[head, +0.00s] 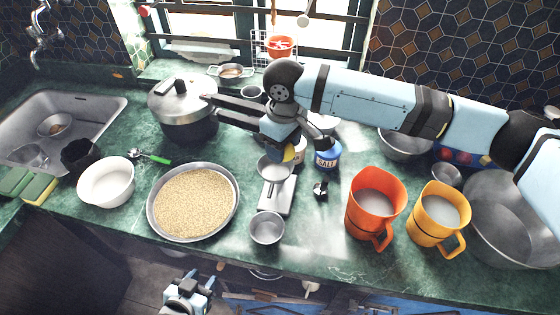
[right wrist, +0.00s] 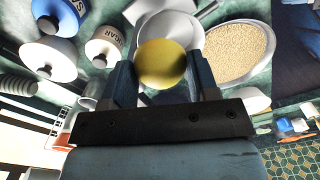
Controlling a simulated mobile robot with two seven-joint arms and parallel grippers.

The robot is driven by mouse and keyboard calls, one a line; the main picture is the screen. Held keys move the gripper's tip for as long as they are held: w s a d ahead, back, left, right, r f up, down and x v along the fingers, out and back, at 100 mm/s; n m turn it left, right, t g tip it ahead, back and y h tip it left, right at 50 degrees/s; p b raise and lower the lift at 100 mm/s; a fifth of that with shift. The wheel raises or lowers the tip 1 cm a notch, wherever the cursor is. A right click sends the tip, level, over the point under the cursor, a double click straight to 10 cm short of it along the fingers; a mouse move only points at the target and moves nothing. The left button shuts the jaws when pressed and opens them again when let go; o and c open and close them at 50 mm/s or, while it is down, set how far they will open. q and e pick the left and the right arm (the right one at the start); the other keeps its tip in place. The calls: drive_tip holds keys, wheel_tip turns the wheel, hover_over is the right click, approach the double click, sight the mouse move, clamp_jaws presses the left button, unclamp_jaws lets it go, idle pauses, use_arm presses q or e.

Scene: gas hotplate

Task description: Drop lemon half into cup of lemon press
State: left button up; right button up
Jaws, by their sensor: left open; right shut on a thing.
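The yellow lemon half (right wrist: 161,64) is between the fingers of my right gripper (right wrist: 163,78), which is shut on it. In the head view my right gripper (head: 285,148) is over the back edge of the lemon press, and a bit of the lemon half (head: 289,154) shows below it. The lemon press (head: 278,196) stands on the green counter with its round metal cup (head: 270,171) uppermost, partly hidden by the gripper. In the right wrist view the pale cup (right wrist: 172,28) shows behind the lemon half. My left gripper (head: 188,290) is low at the bottom edge, open, away from the counter.
A small metal bowl (head: 267,229) stands just in front of the press. A wide pan of grain (head: 194,200) is to its left. A blue salt jar (head: 327,156), an orange jug (head: 375,208) and a yellow jug (head: 439,215) are to its right. A lidded pot (head: 184,112) stands behind.

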drive_tip(key=o, duration=1)
wheel_tip(320, 180, up, 14)
drive_tip(key=shift+f, duration=0.1)
